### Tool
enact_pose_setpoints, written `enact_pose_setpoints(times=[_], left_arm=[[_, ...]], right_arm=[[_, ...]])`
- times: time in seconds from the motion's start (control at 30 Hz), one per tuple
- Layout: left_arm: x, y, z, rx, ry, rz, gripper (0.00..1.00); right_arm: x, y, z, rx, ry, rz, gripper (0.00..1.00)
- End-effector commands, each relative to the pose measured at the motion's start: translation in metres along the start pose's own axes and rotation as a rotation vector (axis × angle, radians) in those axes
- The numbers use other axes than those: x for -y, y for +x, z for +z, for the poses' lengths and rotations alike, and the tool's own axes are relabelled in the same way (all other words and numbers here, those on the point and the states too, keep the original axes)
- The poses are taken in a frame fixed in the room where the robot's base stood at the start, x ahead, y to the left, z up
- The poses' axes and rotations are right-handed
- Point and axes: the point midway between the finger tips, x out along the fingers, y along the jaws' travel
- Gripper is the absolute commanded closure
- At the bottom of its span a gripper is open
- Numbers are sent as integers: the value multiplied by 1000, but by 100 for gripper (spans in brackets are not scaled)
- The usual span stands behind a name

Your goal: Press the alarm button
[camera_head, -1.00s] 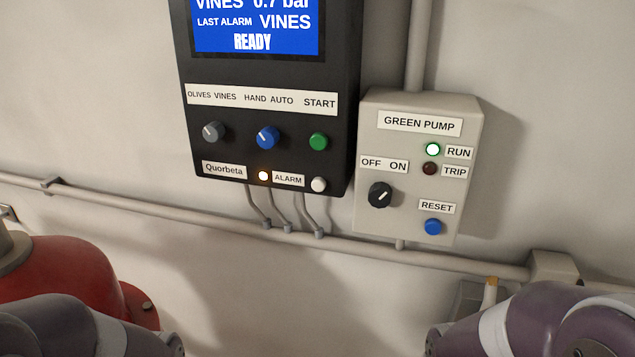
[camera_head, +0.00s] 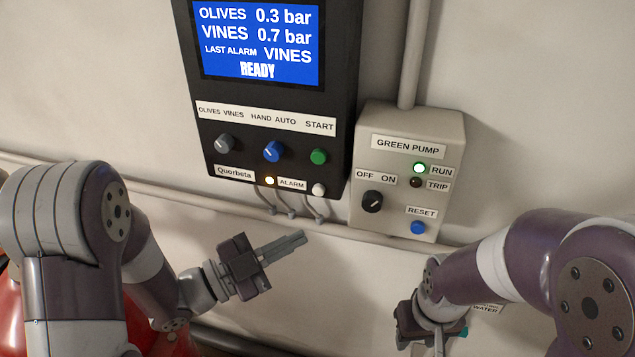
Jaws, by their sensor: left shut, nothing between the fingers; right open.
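The white alarm button (camera_head: 318,189) sits at the bottom right of the black Quorbeta control panel (camera_head: 190,120), right of the ALARM label (camera_head: 292,184).
The panel also carries a grey knob (camera_head: 225,144), a blue knob (camera_head: 273,152) and a green START button (camera_head: 319,157). The grey GREEN PUMP box (camera_head: 440,200) has a black knob (camera_head: 372,201) and blue RESET button (camera_head: 418,228). Thin conduits (camera_head: 314,209) hang below the panel. A red vessel (camera_head: 12,330) is at lower left.

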Motion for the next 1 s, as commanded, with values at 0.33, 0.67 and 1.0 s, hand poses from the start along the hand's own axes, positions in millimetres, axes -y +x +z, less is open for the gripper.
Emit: enact_pose_setpoints(times=[0.33,0.67,1.0], left_arm=[[3,4,3,3,-1,1,100],[27,36,26,3,0,1,100],[42,59,45,4,0,0,100]], right_arm=[[0,-2,0,0,0,0,57],[0,-14,-2,0,0,0,57],[0,-10,-1,0,0,0,57]])
